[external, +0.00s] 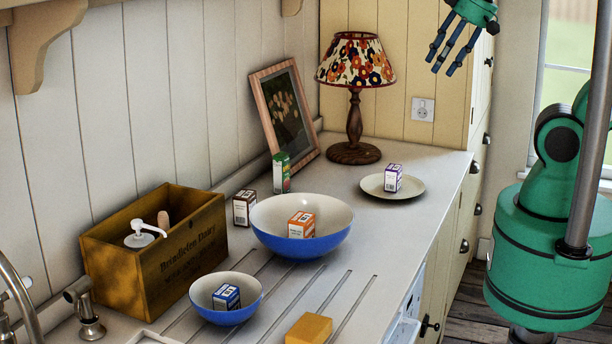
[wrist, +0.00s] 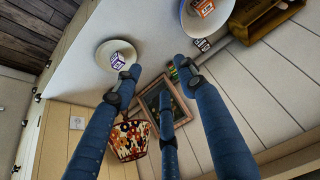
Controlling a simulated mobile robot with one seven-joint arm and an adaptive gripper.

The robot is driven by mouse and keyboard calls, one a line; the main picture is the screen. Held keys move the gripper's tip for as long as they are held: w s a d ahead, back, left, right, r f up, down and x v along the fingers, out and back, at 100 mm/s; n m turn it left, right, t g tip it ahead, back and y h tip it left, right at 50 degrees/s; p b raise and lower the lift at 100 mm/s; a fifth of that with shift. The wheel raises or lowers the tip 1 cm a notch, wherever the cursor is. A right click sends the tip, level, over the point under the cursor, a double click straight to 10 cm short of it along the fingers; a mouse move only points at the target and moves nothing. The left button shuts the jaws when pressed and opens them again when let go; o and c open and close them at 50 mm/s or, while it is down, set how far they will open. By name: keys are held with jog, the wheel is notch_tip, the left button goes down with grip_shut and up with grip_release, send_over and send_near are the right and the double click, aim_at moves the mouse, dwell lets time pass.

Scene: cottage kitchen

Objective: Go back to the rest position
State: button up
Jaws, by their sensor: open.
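My gripper (external: 447,52) hangs high at the top of the external view, above the counter's far right end. Its blue fingers are spread open and hold nothing. In the wrist view my gripper (wrist: 160,80) shows its fingers apart, with the counter well beyond them. A white box with purple marks (external: 393,178) sits on a pale plate (external: 413,192). An orange box (external: 301,226) sits in a large blue bowl (external: 292,249). A blue box (external: 226,297) sits in a small blue bowl (external: 236,316). Green (external: 281,172) and brown (external: 244,208) boxes stand near the wall.
A lamp (external: 355,65) and a leaning picture frame (external: 283,110) stand at the back of the counter. A wooden crate (external: 165,245) holds a pump bottle. A yellow sponge (external: 309,329) lies at the front. The air around my gripper looks free.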

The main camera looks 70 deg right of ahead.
jog(key=shift+s+d+f, duration=0.2)
jog(key=shift+s, duration=0.25)
notch_tip(320, 180, down, 6)
jog(key=b, duration=0.6)
